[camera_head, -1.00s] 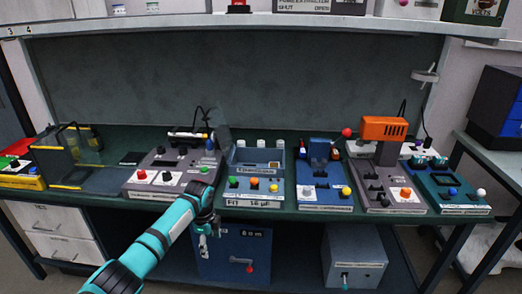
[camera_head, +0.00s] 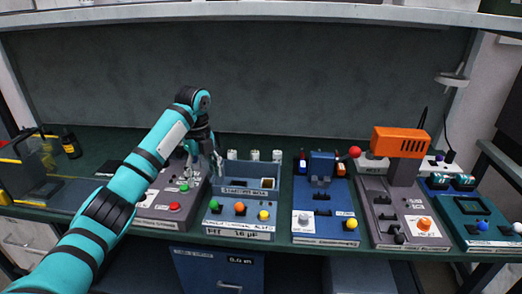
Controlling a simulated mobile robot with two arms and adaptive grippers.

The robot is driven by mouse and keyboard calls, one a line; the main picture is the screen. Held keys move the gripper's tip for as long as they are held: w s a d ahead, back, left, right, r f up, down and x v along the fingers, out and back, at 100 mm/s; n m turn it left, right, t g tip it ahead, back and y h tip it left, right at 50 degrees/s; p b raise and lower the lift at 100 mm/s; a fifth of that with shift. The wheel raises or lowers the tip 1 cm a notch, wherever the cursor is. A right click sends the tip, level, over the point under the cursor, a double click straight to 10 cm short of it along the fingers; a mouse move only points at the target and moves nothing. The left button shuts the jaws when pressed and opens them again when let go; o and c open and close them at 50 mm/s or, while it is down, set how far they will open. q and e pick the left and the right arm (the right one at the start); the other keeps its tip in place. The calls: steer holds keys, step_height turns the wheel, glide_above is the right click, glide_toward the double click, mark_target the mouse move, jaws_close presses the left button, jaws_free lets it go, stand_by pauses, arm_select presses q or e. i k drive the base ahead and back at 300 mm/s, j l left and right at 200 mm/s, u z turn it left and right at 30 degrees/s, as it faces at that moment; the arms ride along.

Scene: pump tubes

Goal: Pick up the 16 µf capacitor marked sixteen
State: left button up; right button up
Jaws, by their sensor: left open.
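Three small white cylinders, which look like the capacitors, stand in a row at the back of a grey-blue station (camera_head: 239,226): a left one (camera_head: 231,154), a middle one (camera_head: 254,155) and a right one (camera_head: 276,155). Their markings are too small to read. My left gripper (camera_head: 206,169) is open and points down, just left of the left cylinder, near the border with the grey station. It appears empty. My right gripper is not in view.
A grey station (camera_head: 160,212) with red and green buttons lies under my left arm. A blue station (camera_head: 325,226) and a grey one with an orange head (camera_head: 399,142) stand to the right. A shelf (camera_head: 260,17) runs above the bench.

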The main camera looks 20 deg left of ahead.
mark_target(254, 154)
steer(key=i, duration=1.3)
